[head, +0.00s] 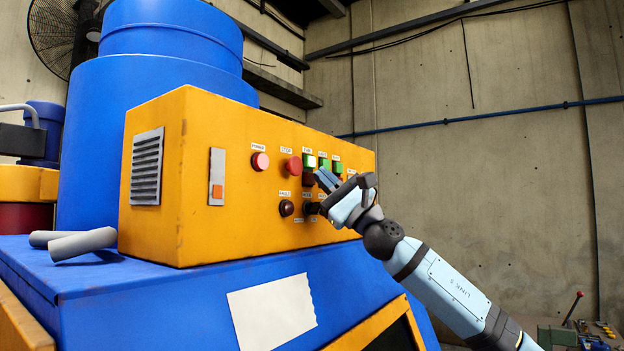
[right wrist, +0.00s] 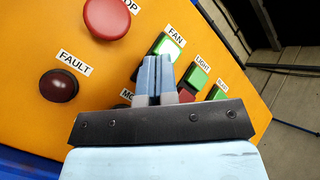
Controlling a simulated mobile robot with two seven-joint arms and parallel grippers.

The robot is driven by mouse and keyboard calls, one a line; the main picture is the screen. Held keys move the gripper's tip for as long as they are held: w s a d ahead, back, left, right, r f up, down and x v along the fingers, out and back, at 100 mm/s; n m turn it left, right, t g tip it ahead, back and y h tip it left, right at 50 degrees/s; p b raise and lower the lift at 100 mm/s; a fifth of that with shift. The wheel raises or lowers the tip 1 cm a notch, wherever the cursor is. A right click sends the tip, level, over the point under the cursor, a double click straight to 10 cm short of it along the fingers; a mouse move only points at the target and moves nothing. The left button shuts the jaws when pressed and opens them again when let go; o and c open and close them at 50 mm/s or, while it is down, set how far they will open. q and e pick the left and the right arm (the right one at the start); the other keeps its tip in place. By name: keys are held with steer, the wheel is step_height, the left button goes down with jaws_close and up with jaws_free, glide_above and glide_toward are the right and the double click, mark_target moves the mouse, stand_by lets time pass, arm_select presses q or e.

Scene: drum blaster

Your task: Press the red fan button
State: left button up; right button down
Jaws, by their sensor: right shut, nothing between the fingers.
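The red fan button (head: 308,179) sits on the orange control panel (head: 240,210), below the green fan button (head: 309,161) and the FAN label. In the right wrist view the green fan button (right wrist: 163,45) shows bright just past my fingertips, and the red one is mostly hidden behind the fingers. My right gripper (head: 322,177) is shut and empty, its tips close in front of the panel beside the red fan button. I cannot tell whether they touch it. My left gripper is not in view.
A red STOP button (head: 294,166), a POWER button (head: 260,161) and a dark FAULT lamp (head: 286,208) are to the left. The green LIGHT button (right wrist: 197,77) and another green button (right wrist: 217,94) are to the right. The blue machine top (head: 100,270) lies below the panel.

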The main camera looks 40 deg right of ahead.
steer(key=shift+w, duration=0.15)
steer(key=shift+d+r, duration=0.1)
steer(key=shift+r, duration=0.05)
stand_by(1.4)
steer(key=shift+a+f, duration=0.2)
steer(key=shift+f, duration=0.15)
stand_by(0.4)
steer(key=s, duration=0.1)
steer(key=s+d+b, duration=0.1)
steer(key=s, duration=0.3)
steer(key=shift+d, duration=0.25)
stand_by(0.7)
